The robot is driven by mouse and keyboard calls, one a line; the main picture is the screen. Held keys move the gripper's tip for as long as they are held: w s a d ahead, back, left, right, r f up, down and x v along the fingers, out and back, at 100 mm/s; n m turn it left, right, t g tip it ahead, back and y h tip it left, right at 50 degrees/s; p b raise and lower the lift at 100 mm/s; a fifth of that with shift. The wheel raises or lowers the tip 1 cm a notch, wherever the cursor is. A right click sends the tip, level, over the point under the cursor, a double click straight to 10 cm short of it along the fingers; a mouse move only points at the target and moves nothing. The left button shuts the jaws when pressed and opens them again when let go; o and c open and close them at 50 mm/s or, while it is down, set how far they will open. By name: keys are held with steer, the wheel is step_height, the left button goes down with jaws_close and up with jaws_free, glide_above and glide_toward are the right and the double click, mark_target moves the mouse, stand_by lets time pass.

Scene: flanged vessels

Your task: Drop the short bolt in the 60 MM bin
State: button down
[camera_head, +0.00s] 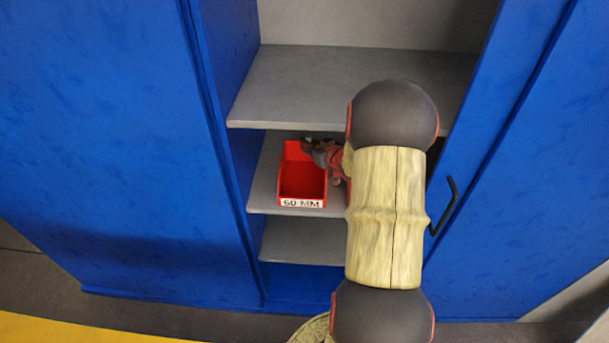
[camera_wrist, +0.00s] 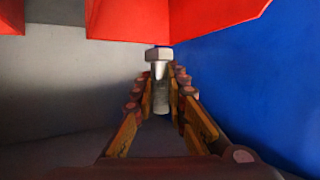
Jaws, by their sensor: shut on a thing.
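The red bin (camera_head: 302,194) with a "60 MM" label on its front stands on the middle shelf of the blue cabinet in the head view. My gripper (camera_head: 313,148) is at the bin's upper right in that view, close to its back rim. In the wrist view my gripper (camera_wrist: 160,84) is shut on a grey metal bolt (camera_wrist: 159,56). The bolt's hex head shows beyond the fingertips, and its shank lies between the fingers. Red bin surfaces (camera_wrist: 130,20) show just past the bolt head. The bolt cannot be made out in the head view.
An upper shelf (camera_head: 300,90) lies above the bin, and a lower shelf (camera_head: 300,242) lies beneath it. The blue cabinet side (camera_head: 232,150) is close to the bin's left. My arm hides the shelf's right part. A dark door handle (camera_head: 444,207) is at the right.

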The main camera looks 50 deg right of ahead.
step_height(320, 180, down, 6)
steer(key=b, duration=0.4)
steer(key=shift+r+b, duration=0.2)
steer(key=shift+b, duration=0.2)
steer(key=shift+r, duration=0.1)
steer(key=c, duration=1.8)
jaws_free()
steer(key=shift+o, duration=0.4)
steer(key=v, duration=1.2)
